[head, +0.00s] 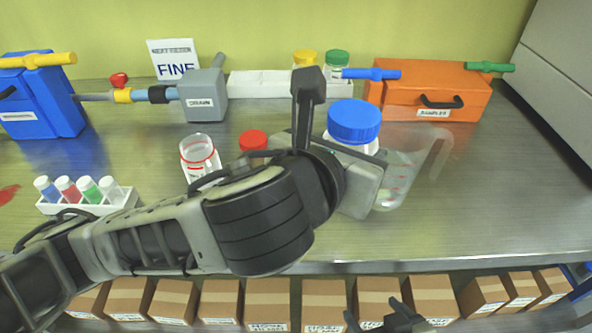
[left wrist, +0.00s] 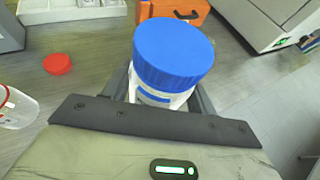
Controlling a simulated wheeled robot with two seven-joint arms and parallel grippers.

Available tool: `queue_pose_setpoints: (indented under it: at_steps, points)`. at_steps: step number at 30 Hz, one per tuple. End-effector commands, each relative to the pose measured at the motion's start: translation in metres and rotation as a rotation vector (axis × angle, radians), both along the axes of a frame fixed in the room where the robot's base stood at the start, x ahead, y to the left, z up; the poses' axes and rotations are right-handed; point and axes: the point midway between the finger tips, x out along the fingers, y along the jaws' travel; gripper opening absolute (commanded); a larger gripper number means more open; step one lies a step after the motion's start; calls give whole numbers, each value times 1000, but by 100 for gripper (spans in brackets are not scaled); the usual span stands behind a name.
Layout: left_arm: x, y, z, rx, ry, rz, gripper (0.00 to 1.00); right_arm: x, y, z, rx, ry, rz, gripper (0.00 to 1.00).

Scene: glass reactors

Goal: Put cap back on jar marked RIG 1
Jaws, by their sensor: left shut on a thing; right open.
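My left gripper (head: 340,150) is shut on a white jar with a blue cap (head: 354,121). In the left wrist view its fingers (left wrist: 165,98) flank the jar body (left wrist: 160,97) just below the blue cap (left wrist: 174,54). A loose red cap (head: 253,140) lies on the bench to the left; it also shows in the left wrist view (left wrist: 58,64). A clear vessel with red markings (head: 200,157) stands left of the red cap. No RIG 1 label is readable. My right gripper (head: 385,320) is open and low at the front, below the bench edge.
A clear jug (head: 398,170) stands right of the held jar. Behind are an orange SAMPLER box (head: 430,92), a white tray (head: 255,84) and a grey DRAIN valve block (head: 205,98). A vial rack (head: 90,205) is at left. The bench is free at right.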

Motion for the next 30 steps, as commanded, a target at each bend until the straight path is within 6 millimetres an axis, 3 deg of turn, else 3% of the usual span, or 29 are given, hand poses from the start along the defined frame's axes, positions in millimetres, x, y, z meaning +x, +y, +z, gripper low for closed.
queue_pose_setpoints:
  at_steps: [9, 15, 20, 30]
  points:
    - [68, 42, -36, 3, 3, 9, 0, 1, 1, 0, 4, -2, -3, 77]
    - [92, 55, -72, 1, 2, 5, 0, 2, 2, -3, 7, -3, -5, 77]
    - [100, 59, -83, -1, 0, 3, 0, 4, 3, 0, 11, -11, -5, 77]
    - [102, 60, -84, -1, -1, 1, 0, 7, 3, 3, 11, -19, -4, 77]
